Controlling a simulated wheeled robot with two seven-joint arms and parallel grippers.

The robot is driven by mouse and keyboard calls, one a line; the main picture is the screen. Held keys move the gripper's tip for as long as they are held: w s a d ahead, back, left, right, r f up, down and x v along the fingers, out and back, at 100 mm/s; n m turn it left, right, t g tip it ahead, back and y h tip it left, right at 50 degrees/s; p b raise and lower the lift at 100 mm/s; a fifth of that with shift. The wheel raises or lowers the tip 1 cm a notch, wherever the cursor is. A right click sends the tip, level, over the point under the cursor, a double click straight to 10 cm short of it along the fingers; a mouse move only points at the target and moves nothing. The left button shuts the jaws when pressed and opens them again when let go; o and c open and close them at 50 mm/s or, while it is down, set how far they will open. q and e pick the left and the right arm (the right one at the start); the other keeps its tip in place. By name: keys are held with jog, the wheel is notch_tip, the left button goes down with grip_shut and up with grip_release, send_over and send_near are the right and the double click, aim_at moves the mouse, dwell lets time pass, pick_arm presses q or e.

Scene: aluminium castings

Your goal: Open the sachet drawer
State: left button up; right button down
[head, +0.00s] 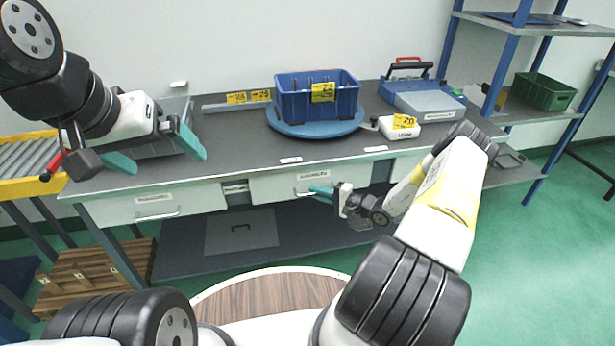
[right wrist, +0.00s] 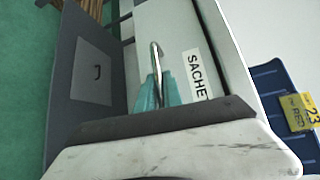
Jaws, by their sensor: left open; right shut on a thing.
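The sachet drawer (head: 290,185) is the white drawer right of the middle under the workbench top. Its label, starting "SACHET", reads beside the metal bar handle (right wrist: 157,65) in the right wrist view. My right gripper (head: 321,192) is at this drawer front. Its teal fingers (right wrist: 158,92) are shut on the handle, one on each side of the bar. I cannot tell whether the drawer stands slightly out. My left gripper (head: 158,151) is open and empty above the left end of the bench, well away from the drawer.
Another white drawer (head: 150,205) is at the left. A blue crate (head: 290,103) stands on a blue turntable (head: 315,129) on the bench. A white box (head: 400,128) and a blue-grey case (head: 428,103) are to its right. A dark lower shelf (head: 185,250) lies under the drawers.

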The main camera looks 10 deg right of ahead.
dwell(0.8)
jog(key=s+d, duration=0.1)
jog(key=s, duration=3.5)
jog(key=shift+d, duration=0.1)
jog(key=c, duration=1.5)
grip_release()
jog(key=v, duration=0.7)
jog(key=shift+s+d, duration=0.25)
jog(key=shift+d, duration=0.1)
jog(key=shift+r, duration=0.1)
